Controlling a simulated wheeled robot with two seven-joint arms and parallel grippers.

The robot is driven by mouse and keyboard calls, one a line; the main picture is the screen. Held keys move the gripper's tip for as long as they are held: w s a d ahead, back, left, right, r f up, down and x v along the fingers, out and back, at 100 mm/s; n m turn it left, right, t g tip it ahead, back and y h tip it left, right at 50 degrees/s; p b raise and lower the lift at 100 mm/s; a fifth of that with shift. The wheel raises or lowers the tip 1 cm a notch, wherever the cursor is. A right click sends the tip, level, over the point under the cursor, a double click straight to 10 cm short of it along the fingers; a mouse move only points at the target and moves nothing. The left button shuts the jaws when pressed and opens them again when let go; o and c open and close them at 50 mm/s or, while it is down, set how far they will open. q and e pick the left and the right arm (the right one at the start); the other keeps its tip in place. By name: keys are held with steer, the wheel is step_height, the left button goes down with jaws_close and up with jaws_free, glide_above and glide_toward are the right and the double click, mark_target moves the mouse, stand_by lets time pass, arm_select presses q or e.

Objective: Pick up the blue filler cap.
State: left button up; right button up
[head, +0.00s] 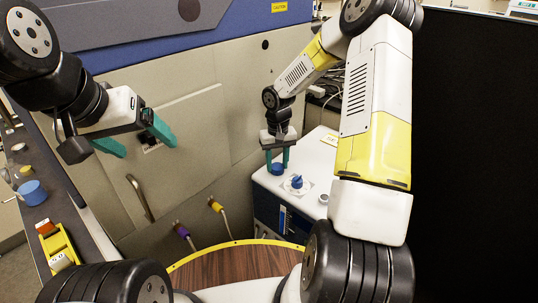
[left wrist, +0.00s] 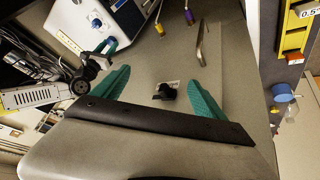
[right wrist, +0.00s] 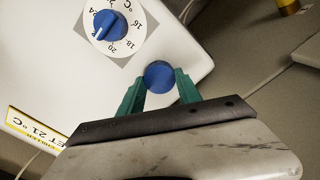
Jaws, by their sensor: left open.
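The blue filler cap (right wrist: 159,76) is a small round blue piece between the fingertips of my right gripper (right wrist: 159,84). The fingers appear to press on it from both sides. In the head view the cap (head: 277,169) is at the left edge of the white chiller's top (head: 312,163), below my right gripper (head: 277,154). I cannot tell whether it is clear of the surface. My left gripper (head: 137,140) is open and empty in front of the beige cabinet; its spread fingers also show in the left wrist view (left wrist: 160,78).
A blue dial (head: 296,182) on a white scale sits just right of the cap. A small round fitting (head: 323,198) is nearer the front. A yellow and a purple hose connector (head: 181,230) are on the cabinet front. A side bench at left holds a blue cup (head: 33,192) and a yellow rack (head: 58,250).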

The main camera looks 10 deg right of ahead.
mark_target(277, 167)
steer(key=c, duration=0.7)
steer(key=shift+o, duration=0.2)
steer(key=shift+r, duration=0.9)
steer(key=shift+s+a+r, duration=0.1)
steer(key=shift+s+r, duration=0.05)
steer(key=shift+r, duration=0.35)
steer(key=shift+s+a+r, duration=0.1)
steer(key=shift+s+r, duration=0.05)
steer(key=shift+r, duration=0.35)
steer(key=s+a, duration=0.2)
steer(key=s, duration=0.5)
steer(key=s+a+r, duration=0.1)
steer(key=s+a, duration=0.2)
steer(key=s, duration=0.4)
steer(key=shift+s+a, duration=0.15)
steer(key=shift+a, duration=0.15)
steer(key=shift+r, duration=0.1)
